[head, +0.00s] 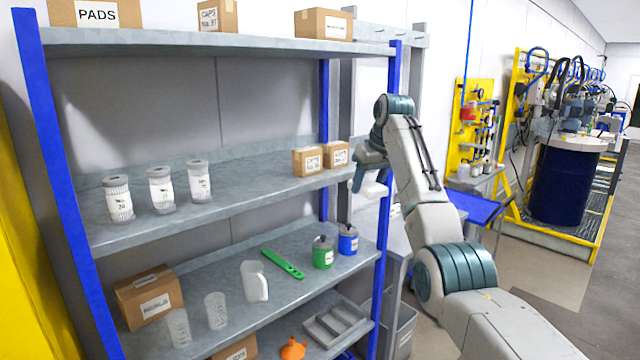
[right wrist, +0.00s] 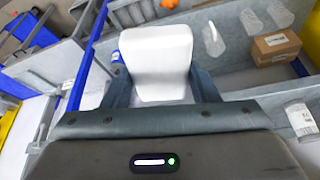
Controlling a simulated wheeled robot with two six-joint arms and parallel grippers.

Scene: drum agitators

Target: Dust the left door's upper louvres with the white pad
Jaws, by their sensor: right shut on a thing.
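My right gripper (head: 368,184) is raised at the right end of the blue-and-grey shelf rack, near its front right post. It is shut on the white pad (head: 374,190), which is partly hidden by the gripper in the head view. In the right wrist view the white pad (right wrist: 157,62) is a rounded white block between the two dark fingers of the right gripper (right wrist: 158,80). No louvred door shows in either view. My left gripper is not in view.
The rack's middle shelf (head: 240,195) holds white-labelled jars (head: 160,188) and small boxes (head: 307,160). The lower shelf holds a green tool (head: 283,264), a white jug (head: 254,281) and two lidded pots (head: 323,252). A blue drum (head: 563,185) stands at the right behind a yellow frame.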

